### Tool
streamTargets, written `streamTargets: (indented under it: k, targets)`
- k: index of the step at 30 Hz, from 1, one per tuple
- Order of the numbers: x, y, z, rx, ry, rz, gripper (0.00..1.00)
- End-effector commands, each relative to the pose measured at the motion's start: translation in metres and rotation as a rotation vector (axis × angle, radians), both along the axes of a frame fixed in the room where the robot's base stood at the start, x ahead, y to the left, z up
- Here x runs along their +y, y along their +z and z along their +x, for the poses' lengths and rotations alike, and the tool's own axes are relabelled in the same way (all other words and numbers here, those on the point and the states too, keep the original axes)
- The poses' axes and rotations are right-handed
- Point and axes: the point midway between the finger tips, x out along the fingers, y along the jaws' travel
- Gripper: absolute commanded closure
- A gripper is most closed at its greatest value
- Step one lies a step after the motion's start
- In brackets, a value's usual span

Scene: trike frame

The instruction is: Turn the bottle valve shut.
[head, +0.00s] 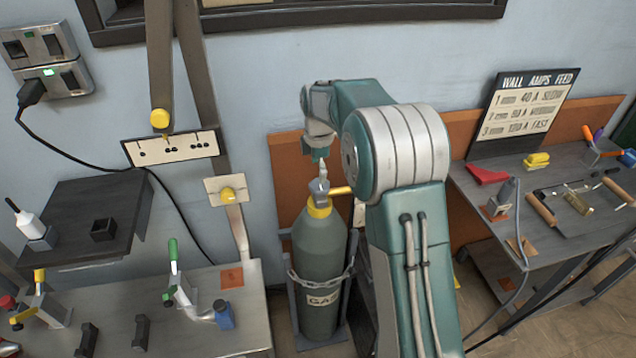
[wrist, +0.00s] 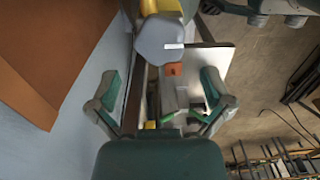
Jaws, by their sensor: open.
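The gas bottle (head: 320,262) is a grey-green cylinder standing upright, with a chain around its body. Its grey valve knob (head: 319,187) sits on top above a yellow collar (head: 320,208). My gripper (head: 318,162) is just above the bottle top in the head view. In the wrist view my gripper (wrist: 160,98) has its two fingers wide apart and nothing between them; the knob appears beyond the fingertips. Any contact with the knob cannot be told.
A grey bench (head: 200,320) with clamps and a blue bottle stands at the left. A tool table (head: 550,205) stands at the right. The wall (head: 270,80) and an orange panel (head: 285,175) are close behind the bottle. My arm hides the area right of it.

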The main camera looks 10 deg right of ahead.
Motion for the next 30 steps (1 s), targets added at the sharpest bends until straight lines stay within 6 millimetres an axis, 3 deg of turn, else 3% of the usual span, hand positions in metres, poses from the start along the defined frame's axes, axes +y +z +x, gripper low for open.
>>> streamTargets:
  k: [3,9,19,23,24,30]
  targets:
    - [0.000,-0.022,-0.001,0.002,-0.001,0.000,0.00]
    - [0.002,-0.043,0.000,-0.001,-0.001,-0.002,0.00]
    - [0.001,-0.047,0.000,-0.001,-0.002,-0.002,0.00]
    - [0.001,-0.047,0.000,-0.002,-0.002,-0.001,0.58]
    - [0.001,-0.047,0.000,-0.002,-0.002,-0.001,0.66]
    - [0.001,-0.047,0.001,-0.003,-0.004,-0.002,0.66]
